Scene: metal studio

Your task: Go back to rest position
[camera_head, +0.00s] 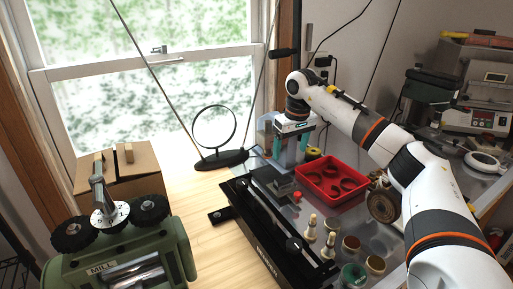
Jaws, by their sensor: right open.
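My right arm reaches in from the right across the bench. My right gripper (292,152) points down with its two teal fingers apart, behind the dark metal block (283,188) and to the left of the red tray (331,182). I see nothing held between the fingers. What lies directly beneath the fingertips is hard to make out. My left gripper and left arm are not in view.
A red tray holds several dark curved parts. A black rail (262,226), small jars (352,245) and pegs (328,246) stand in front. A green mill (125,255) and cardboard box (122,175) are at left, a ring stand (222,158) near the window. Bare wood (205,205) lies between.

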